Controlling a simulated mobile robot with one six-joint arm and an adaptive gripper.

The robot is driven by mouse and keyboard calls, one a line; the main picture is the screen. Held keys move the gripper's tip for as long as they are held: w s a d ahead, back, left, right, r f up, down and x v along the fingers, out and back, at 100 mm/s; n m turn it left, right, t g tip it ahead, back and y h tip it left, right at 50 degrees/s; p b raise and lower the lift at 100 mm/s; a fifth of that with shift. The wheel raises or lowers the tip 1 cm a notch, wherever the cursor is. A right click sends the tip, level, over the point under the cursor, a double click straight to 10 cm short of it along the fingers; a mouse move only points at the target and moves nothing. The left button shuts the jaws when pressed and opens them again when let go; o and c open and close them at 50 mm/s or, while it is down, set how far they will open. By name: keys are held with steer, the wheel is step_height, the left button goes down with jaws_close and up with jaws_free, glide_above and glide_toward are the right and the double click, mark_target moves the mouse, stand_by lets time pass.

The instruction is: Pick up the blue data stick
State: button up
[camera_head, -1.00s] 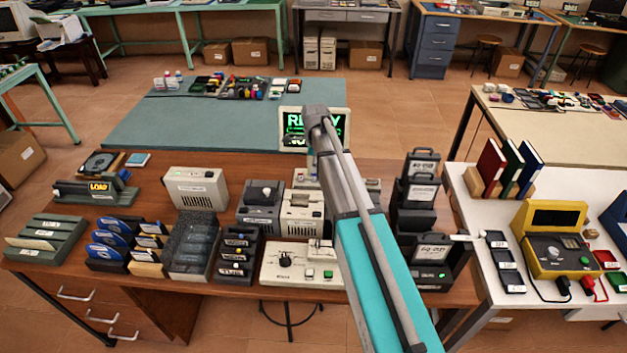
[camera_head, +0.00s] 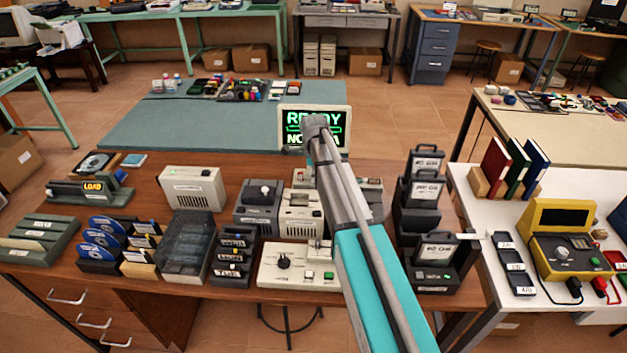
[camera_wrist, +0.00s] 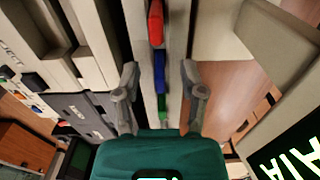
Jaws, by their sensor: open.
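The blue data stick (camera_wrist: 159,79) shows in the wrist view. It stands in a pale narrow holder (camera_wrist: 147,100), in a row between a red stick (camera_wrist: 156,22) and a green stick (camera_wrist: 161,103). My gripper (camera_wrist: 160,72) is open, with one finger on each side of the row at about the blue stick's place. I see no finger touching it, and the depth of the fingertips is hard to tell. In the head view my arm hides the gripper and the sticks.
Pale and grey devices stand close around the fingers. In the head view a beige device (camera_head: 302,217), a switch panel (camera_head: 298,265), a monitor (camera_head: 330,116) and dark stacked cases (camera_head: 427,190) crowd the brown desk (camera_head: 150,190). A green table (camera_head: 180,120) lies behind.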

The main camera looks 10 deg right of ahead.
steer(key=shift+c, duration=0.3)
jaws_close()
steer(key=shift+r, duration=0.1)
stand_by(0.5)
step_height(320, 180, up, 3)
steer(key=p, duration=0.3)
steer(key=s+r+p, duration=0.9)
steer(key=s+p, duration=0.1)
steer(key=s, duration=0.4)
steer(key=shift+r, duration=0.4)
steer(key=shift+f, duration=0.15)
